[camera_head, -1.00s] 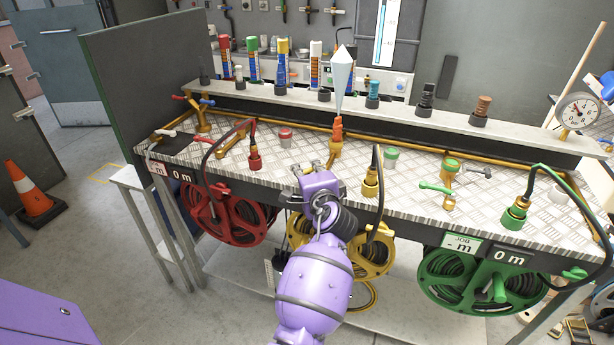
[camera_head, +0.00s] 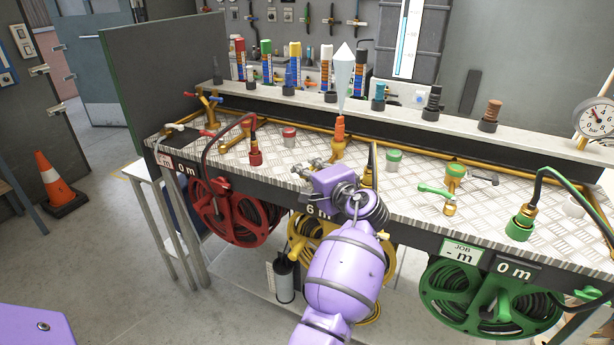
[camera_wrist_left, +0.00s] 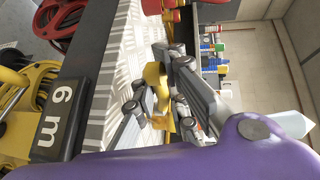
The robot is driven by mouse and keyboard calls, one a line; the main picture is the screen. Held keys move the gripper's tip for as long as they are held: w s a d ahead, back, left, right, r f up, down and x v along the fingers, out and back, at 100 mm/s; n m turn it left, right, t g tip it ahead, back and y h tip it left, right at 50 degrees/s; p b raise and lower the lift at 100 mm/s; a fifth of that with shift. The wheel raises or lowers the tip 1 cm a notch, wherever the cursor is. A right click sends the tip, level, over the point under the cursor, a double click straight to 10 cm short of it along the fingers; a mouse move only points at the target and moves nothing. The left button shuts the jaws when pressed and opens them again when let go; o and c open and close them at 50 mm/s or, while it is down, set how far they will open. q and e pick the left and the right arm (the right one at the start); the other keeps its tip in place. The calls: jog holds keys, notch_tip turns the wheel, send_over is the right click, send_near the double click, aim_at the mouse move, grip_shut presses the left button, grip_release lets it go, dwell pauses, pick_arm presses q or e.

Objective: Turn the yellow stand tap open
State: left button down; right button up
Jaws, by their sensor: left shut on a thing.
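My left gripper (camera_head: 314,168) is low over the front part of the bench, in front of the brass-yellow tap body (camera_head: 338,150) with its orange nozzle (camera_head: 340,128). A pale, pointed, see-through cone (camera_head: 343,80) stands above the nozzle. In the left wrist view, my left gripper's fingers (camera_wrist_left: 158,98) are shut on a yellow part (camera_wrist_left: 154,78), which looks like the tap's handle. The fingers hide much of it, so how far it is turned cannot be told. The yellow reel (camera_head: 300,235) hangs below, partly behind my arm. My right gripper is not in view.
The metal-plate bench top (camera_head: 410,190) carries a red hose fitting (camera_head: 255,155), a green-handled tap (camera_head: 440,192) and a green hose fitting (camera_head: 520,225). A red reel (camera_head: 225,210) and a green reel (camera_head: 490,290) hang at the sides. A sign (camera_wrist_left: 57,117) reads 6 m.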

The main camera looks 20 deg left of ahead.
pick_arm(q)
jog(key=shift+d+f+n+g+y+b, duration=0.4)
jog(key=shift+f+n+g+y+b, duration=0.1)
jog(key=shift+n+g+b, duration=0.45)
jog(key=shift+s+d+r+n+g+y+b, duration=0.1)
jog(key=shift+s+d+n+g+y+b, duration=0.1)
jog(key=shift+n+g+y+b, duration=0.25)
jog(key=shift+g, duration=0.3)
jog(key=c, duration=1.8)
grip_release()
jog(key=shift+r, duration=0.1)
jog(key=shift+c, duration=0.2)
jog(key=shift+r, duration=0.15)
